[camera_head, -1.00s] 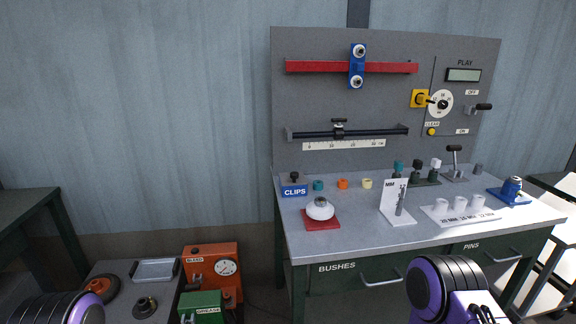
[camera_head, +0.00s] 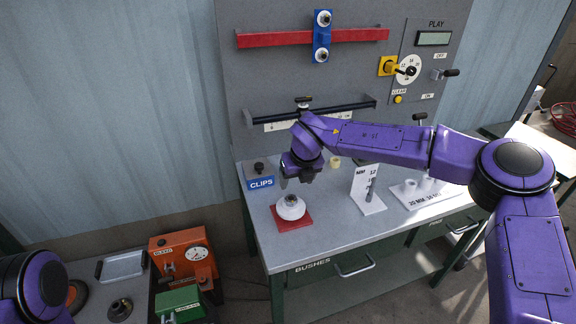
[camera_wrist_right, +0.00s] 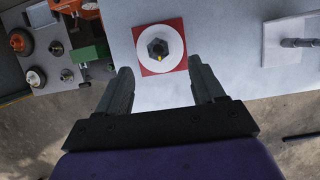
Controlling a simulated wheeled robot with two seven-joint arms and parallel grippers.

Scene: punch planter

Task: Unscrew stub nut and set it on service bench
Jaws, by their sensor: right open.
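The stub nut (camera_wrist_right: 157,47) looks like a dark hexagonal piece with a small yellow mark, at the centre of a white round dome (camera_head: 291,207). The dome stands on a red square base (camera_head: 306,218) at the front left of the grey bench (camera_head: 335,222). My right gripper (camera_head: 297,181) is open and empty, above and just behind the dome in the head view. In the right wrist view, its two fingers (camera_wrist_right: 159,88) are spread, with the nut beyond their tips, roughly midway between them. Only a link of my left arm shows; its gripper is out of view.
A "CLIPS" box (camera_head: 260,183), a white "MM" stand (camera_head: 368,190) and a white block of cups (camera_head: 425,192) share the bench. A panel with a red rail (camera_head: 275,40) rises behind. At lower left, a low surface holds a tray (camera_head: 121,266); orange (camera_head: 184,255) and green (camera_head: 180,304) boxes stand beside it.

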